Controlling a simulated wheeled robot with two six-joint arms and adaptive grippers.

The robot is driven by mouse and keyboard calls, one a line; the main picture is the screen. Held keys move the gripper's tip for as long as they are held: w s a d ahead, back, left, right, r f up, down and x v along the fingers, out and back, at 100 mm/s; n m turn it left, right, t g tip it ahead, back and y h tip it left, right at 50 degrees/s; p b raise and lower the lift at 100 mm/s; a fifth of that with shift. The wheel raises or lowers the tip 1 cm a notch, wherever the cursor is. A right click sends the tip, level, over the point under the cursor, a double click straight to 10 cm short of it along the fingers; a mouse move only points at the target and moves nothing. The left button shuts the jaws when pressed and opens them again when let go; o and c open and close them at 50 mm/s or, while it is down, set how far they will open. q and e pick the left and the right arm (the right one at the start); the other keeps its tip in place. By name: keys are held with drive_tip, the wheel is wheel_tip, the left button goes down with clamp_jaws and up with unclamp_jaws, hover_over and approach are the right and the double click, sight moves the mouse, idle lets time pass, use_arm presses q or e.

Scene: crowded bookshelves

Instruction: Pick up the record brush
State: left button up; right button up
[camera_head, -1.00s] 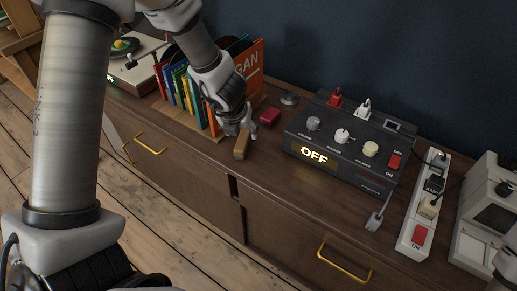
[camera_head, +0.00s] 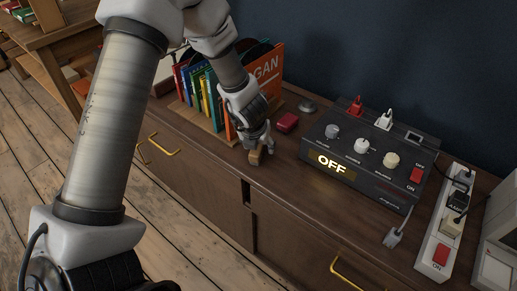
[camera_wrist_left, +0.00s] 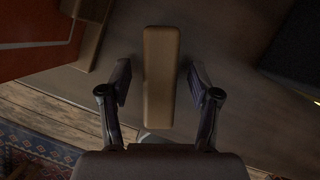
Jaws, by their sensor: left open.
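The record brush (camera_head: 256,156) is a small tan wooden block on the dark wooden cabinet top, near its front edge. My left gripper (camera_head: 260,151) is over it in the head view and covers part of it. In the left wrist view the brush (camera_wrist_left: 160,75) lies lengthwise between the two open fingers of the left gripper (camera_wrist_left: 158,85). A gap shows on each side of the brush, so the fingers do not appear to touch it. My right gripper is not seen.
A row of records (camera_head: 213,95) in a wooden holder stands left of the brush. A small red block (camera_head: 287,122) lies behind it. A black control box (camera_head: 372,158) reading OFF and a white power strip (camera_head: 440,235) stand to the right. Some cabinet top is bare in front of the box.

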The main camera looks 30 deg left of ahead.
use_arm(q)
drive_tip(key=shift+f, duration=0.1)
idle(0.3)
clamp_jaws()
drive_tip(key=shift+r+p, duration=0.45)
wheel_tip(320, 180, up, 18)
drive_tip(key=p, duration=1.2)
drive_tip(key=shift+f, duration=0.15)
